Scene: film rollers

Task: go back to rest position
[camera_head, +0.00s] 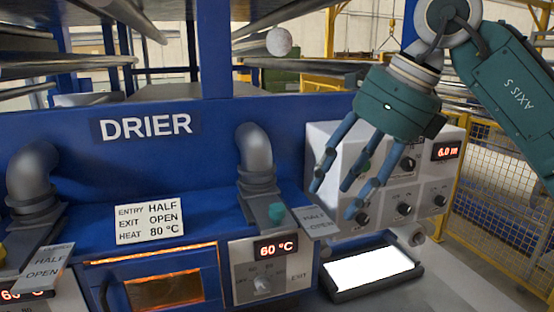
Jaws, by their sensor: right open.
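My right gripper (343,172) hangs in from the upper right with its blue fingers spread open and empty. It is in front of a white control box (325,135) with dials and a red "6.0 m" display (447,151). The fingers cover part of the box's face. I cannot tell whether they touch it. My left gripper is not in view.
A blue drier (70,150) with grey pipes (255,155) fills the left and middle. A lit white panel (372,268) lies below the box. Metal rollers (300,105) cross above. Yellow mesh fencing (500,205) stands at right.

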